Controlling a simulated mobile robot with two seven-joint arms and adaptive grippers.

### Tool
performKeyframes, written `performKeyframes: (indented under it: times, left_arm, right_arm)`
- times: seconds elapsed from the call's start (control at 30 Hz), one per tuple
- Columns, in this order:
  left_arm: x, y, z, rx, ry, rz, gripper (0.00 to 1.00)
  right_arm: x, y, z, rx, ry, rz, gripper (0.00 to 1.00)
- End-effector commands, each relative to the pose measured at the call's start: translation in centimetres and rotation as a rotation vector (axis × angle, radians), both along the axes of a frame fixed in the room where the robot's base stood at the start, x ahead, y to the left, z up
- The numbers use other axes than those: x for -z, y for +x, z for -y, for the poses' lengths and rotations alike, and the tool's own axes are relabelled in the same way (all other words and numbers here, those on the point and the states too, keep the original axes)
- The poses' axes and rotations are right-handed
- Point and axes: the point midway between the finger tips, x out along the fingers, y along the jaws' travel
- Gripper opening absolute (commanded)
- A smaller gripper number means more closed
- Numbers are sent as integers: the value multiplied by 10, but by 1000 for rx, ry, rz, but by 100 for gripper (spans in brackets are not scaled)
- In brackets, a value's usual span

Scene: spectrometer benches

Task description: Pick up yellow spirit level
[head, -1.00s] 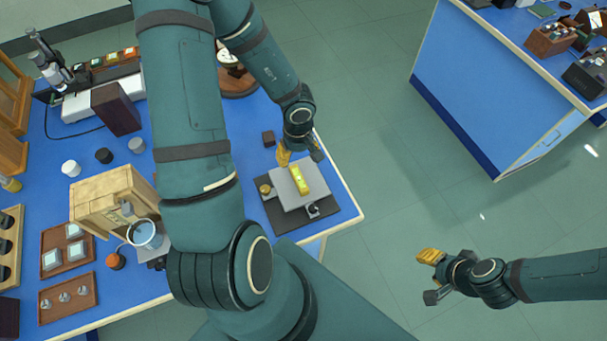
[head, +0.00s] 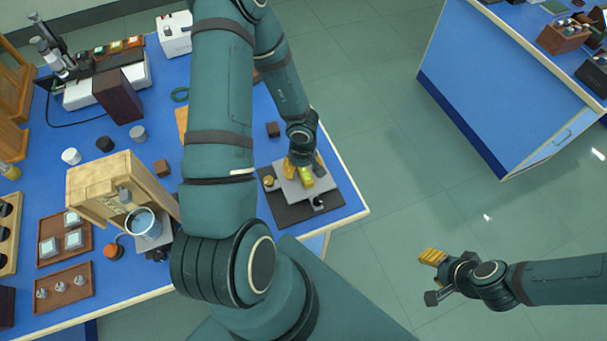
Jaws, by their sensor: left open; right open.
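The yellow spirit level (head: 306,179) lies on a light grey plate (head: 322,186) near the right edge of the blue bench. My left gripper (head: 303,168) is open and low over the level, its fingers at the level's far end. The fingers hide part of the level, and I cannot tell whether they touch it. My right gripper (head: 433,277) is open and empty, out over the floor to the right of the bench.
A dark base (head: 286,213) lies under the grey plate, with a small brass knob (head: 268,182) at its left. A small brown block (head: 273,129) sits behind. A wooden box (head: 105,187) and brown trays (head: 67,290) stand left. Open floor separates the second bench (head: 490,90).

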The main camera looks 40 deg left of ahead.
Motion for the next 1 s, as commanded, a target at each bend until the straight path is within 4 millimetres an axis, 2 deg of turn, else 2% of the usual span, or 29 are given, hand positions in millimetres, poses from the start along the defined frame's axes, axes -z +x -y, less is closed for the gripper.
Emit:
performKeyframes:
  times: [0.07, 0.3, 0.47, 0.5, 0.87, 1.0]
  left_arm:
    - [7, 0, 0, 0, 0, 1, 64]
    - [6, 1, 0, 0, 0, 1, 63]
    - [6, 1, 0, 0, 0, 1, 6]
    - [6, 1, 0, 0, 0, 1, 0]
    - [6, 0, 0, 0, 0, 1, 0]
    - [-1, 0, 0, 0, 0, 1, 0]
  right_arm:
    - [6, 0, 0, 0, -1, 1, 43]
    - [4, 1, 0, 1, -1, 2, 43]
    - [4, 1, 0, 1, -1, 2, 43]
    - [4, 1, 0, 1, -1, 2, 43]
    - [4, 1, 0, 1, -1, 2, 43]
    - [-1, 1, 0, 1, 0, 2, 43]
